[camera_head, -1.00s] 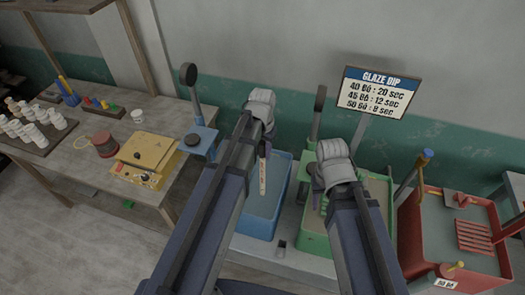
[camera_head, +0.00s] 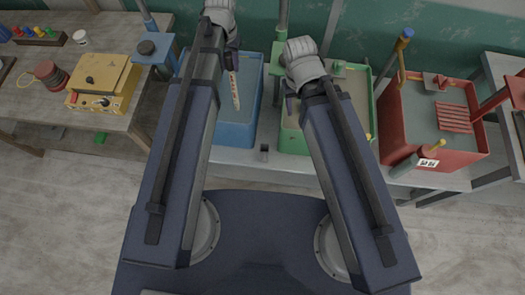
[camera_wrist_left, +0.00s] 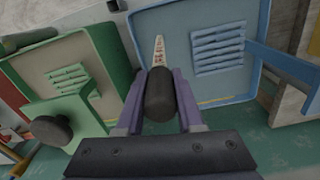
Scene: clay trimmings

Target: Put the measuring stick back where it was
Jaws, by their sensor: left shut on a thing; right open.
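The measuring stick (camera_head: 235,91) is a slim pale strip with red marks. My left gripper (camera_head: 232,62) is shut on its upper end, and the strip hangs down over the blue basin (camera_head: 222,134). In the left wrist view the pale strip (camera_wrist_left: 159,50) points away beyond a dark rounded piece (camera_wrist_left: 160,95) between the fingers of my left gripper (camera_wrist_left: 160,88). Whether its tip touches the basin is unclear. My right gripper (camera_head: 291,98) is open and empty by the left side of the green basin (camera_head: 310,146).
A yellow box (camera_head: 104,82) sits on the wooden table (camera_head: 45,112) at left. A grey ledge runs along the basins' front, and the floor before it is open.

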